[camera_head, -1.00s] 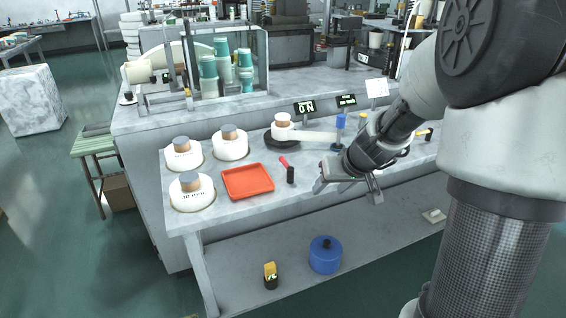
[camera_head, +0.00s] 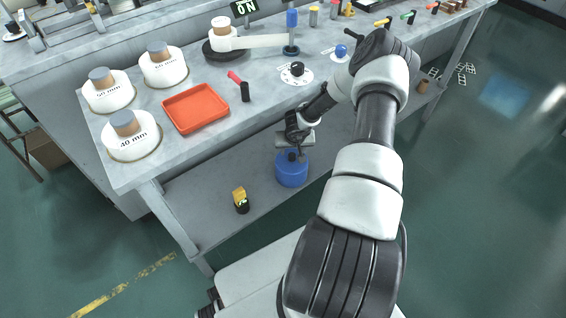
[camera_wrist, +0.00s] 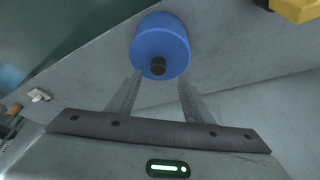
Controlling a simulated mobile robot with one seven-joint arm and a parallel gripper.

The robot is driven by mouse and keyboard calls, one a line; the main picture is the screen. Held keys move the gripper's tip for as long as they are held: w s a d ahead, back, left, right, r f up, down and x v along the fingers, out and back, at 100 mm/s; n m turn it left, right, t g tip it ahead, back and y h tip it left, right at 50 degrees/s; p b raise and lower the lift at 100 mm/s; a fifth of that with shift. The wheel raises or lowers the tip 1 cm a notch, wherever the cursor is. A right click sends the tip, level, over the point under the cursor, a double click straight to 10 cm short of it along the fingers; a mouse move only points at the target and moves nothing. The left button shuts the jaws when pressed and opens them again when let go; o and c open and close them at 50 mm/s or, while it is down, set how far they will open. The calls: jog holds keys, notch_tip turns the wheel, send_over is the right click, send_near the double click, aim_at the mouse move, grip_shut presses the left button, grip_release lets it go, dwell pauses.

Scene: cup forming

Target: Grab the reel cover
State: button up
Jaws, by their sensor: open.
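The reel cover, which I take to be the blue round lid-like piece (camera_head: 292,174) with a black knob, sits on the lower shelf under the workbench. In the wrist view the blue cover (camera_wrist: 160,38) is ahead of my gripper, with its black knob facing between the fingers. My gripper (camera_head: 297,152) is open, just above the cover in the head view, and hides part of its top. In the wrist view the two fingers (camera_wrist: 160,82) are apart with nothing between them. I cannot tell whether they touch the knob.
A yellow and black device (camera_head: 241,200) stands on the lower shelf (camera_head: 205,215) left of the cover. The bench top overhangs the shelf and holds a red tray (camera_head: 195,108), several white spools (camera_head: 130,136) and a dial (camera_head: 296,73). The shelf around the cover is mostly clear.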

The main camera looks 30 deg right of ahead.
aim_at(292, 156)
jog(key=b+x, duration=0.1)
jog(key=x, duration=0.1)
jog(key=b+x, duration=0.1)
jog(key=x, duration=0.1)
jog(key=b+x, duration=0.1)
jog(key=x, duration=0.1)
jog(key=shift+s+d+f, duration=0.1)
jog(key=shift+d+f, duration=0.1)
jog(key=shift+f, duration=0.25)
jog(key=shift+d+f, duration=0.1)
jog(key=shift+f, duration=0.25)
jog(key=shift+w, duration=0.25)
grip_shut()
